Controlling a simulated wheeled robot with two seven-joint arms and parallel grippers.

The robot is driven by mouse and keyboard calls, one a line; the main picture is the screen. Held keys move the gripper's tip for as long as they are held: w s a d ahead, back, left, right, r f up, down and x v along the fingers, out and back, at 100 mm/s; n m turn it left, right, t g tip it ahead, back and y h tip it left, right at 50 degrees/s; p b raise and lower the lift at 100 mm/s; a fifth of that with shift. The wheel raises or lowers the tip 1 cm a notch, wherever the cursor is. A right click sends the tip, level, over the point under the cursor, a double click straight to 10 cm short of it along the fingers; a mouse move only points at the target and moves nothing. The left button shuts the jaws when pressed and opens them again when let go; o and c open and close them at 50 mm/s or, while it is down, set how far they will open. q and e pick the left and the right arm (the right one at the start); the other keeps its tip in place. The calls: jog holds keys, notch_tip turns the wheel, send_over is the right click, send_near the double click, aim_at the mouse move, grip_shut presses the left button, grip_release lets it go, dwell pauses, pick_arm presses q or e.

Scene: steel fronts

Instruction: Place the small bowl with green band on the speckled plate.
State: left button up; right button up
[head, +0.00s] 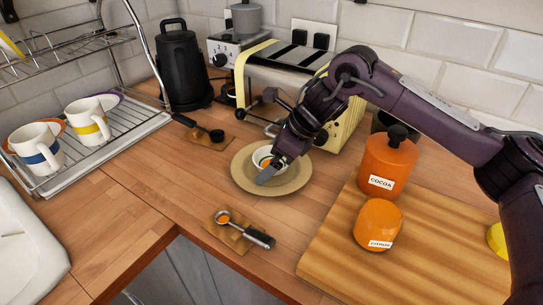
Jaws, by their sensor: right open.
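The beige plate (243,176) lies flat on the wooden counter near the middle of the view; I cannot make out speckles at this size. A small white bowl (262,153) sits within the plate's outline, partly covered by my right gripper. I cannot see a green band on it. My right gripper (270,171) reaches in from the right, open, with its fingers at the bowl's near side. Whether a finger touches the bowl is hard to tell. My left gripper is not in view.
The cream toaster (290,80) stands close behind the plate. A dish rack (100,135) holds mugs at left.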

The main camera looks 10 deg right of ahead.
jog(key=v, duration=0.8)
jog(key=shift+d+r, duration=0.15)
jog(key=shift+r, duration=0.2)
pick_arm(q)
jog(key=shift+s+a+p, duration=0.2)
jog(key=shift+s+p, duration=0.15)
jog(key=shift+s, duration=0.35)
pick_arm(e)
jog(key=v, duration=0.3)
jog(key=shift+s+d+r, duration=0.1)
jog(key=shift+s, duration=0.1)
